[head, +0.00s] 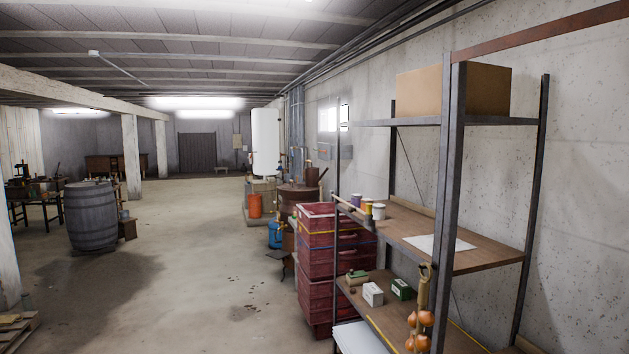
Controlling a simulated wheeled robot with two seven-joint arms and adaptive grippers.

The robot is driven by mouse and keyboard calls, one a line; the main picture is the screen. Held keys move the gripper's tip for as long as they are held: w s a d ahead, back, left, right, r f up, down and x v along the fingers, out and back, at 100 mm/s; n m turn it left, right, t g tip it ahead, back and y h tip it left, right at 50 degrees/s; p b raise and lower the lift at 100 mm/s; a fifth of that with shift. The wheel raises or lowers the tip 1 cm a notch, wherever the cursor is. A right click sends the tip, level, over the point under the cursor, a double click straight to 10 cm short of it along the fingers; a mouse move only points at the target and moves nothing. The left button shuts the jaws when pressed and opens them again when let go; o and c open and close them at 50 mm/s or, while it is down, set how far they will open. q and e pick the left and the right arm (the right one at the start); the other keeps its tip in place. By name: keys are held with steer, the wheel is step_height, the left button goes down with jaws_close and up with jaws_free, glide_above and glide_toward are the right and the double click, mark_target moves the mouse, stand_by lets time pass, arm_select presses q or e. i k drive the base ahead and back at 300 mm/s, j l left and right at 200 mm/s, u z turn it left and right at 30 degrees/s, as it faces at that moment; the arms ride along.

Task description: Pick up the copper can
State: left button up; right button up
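I cannot make out a clear copper can. A small reddish-brown, can-like thing (312,177) stands on or behind a dark brownish round vat (296,194), beyond the red crates; it is too small to tell whether it is the can. Neither of my grippers shows in the head view.
A metal shelf rack (455,180) stands close on the right, with a cardboard box (430,92), small cups (379,211), small boxes (373,294) and hanging onions (425,318). Stacked red crates (316,256) stand beside it. A grey barrel (92,215) stands left. The middle floor is clear.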

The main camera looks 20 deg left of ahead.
mark_target(312, 174)
steer(key=i+j+u, duration=0.3)
steer(key=i+j, duration=0.15)
steer(key=i+j+u, duration=0.3)
steer(key=i, duration=0.35)
steer(key=i+j+u, duration=0.3)
steer(key=i, duration=0.25)
steer(key=i+u, duration=0.3)
steer(key=i, duration=6.2)
steer(key=i+z, duration=0.15)
steer(key=i, duration=0.4)
steer(key=i+j+z, duration=0.15)
steer(key=i, duration=0.4)
steer(key=i+j+z, duration=0.15)
steer(key=i, duration=0.4)
steer(key=i+z, duration=0.2)
steer(key=z, duration=0.2)
steer(key=i+j+z, duration=0.15)
steer(key=z, duration=0.3)
steer(key=i+j+z, duration=0.2)
steer(key=z, duration=0.2)
steer(key=i+j+z, duration=0.25)
steer(key=z, duration=0.2)
steer(key=i+j+z, duration=0.1)
steer(key=j+z, duration=0.15)
steer(key=z, duration=0.15)
